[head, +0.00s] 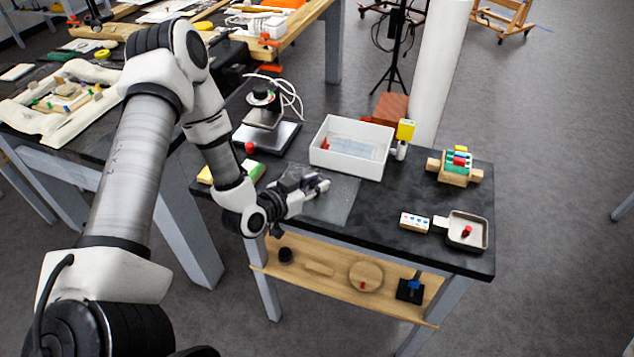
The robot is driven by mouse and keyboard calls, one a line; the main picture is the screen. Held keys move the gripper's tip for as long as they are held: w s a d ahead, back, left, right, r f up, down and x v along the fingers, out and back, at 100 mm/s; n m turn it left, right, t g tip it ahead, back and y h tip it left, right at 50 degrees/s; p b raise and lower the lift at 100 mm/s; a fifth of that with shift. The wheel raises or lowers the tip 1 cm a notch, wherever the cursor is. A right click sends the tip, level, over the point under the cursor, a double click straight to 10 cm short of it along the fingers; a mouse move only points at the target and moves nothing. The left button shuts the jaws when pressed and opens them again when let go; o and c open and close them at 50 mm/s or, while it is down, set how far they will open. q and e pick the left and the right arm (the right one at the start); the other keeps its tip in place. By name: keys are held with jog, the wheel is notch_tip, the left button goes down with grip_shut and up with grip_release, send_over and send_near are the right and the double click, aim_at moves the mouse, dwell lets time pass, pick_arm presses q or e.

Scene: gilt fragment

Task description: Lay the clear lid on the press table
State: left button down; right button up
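A clear, greyish flat sheet that looks like the clear lid (338,207) is at the front of the black-topped table (385,205). It appears to lie flat on or just above the top; I cannot tell which. My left gripper (318,184) is over the lid's left part, low over the table, its fingers pointing right. Its fingers are small and partly hidden by its own body, so I cannot tell whether they are open, shut, or holding the lid's edge. My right gripper is not in view.
An open white box (322,157) stands just behind the lid. A small press-like device (263,110) is at the back left. A metal tray (480,233), a small white block (414,222) and a wooden holder (455,177) with coloured pieces stand at the right. The table's middle right is clear.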

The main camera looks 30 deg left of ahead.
pick_arm(q)
jog(key=c, duration=0.9)
grip_release()
jog(key=shift+s, duration=0.15)
jog(key=shift+s+a+r, duration=0.15)
jog(key=shift+s+r, duration=0.05)
jog(key=shift+s, duration=0.1)
jog(key=shift+w, duration=0.1)
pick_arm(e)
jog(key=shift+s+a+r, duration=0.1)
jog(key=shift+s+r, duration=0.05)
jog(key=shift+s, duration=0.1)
pick_arm(q)
jog(key=shift+f, duration=0.1)
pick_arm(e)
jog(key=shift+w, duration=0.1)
